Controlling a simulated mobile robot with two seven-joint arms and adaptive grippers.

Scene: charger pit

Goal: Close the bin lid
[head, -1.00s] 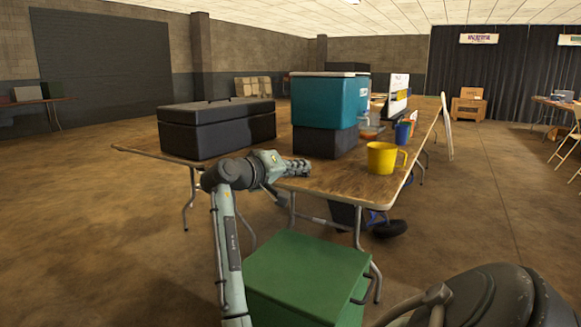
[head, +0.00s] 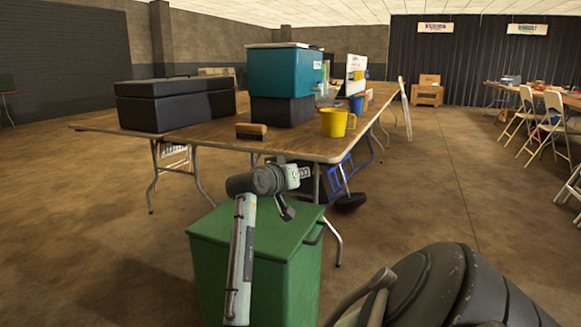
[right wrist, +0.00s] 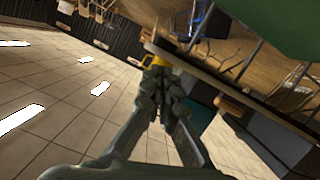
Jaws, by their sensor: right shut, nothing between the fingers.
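The green bin (head: 262,280) stands on the floor in front of the near end of the table. Its green lid (head: 225,224) looks flat and down on top, partly hidden by my right arm. A dark handle shows at the bin's right side. My right gripper (head: 303,173) is shut and empty above the far part of the lid, apart from it as far as I can tell. In the right wrist view the shut fingers (right wrist: 154,66) point toward the table, and a green surface (right wrist: 285,22) fills the upper right corner. My left gripper is not in view.
Open floor lies left and right.

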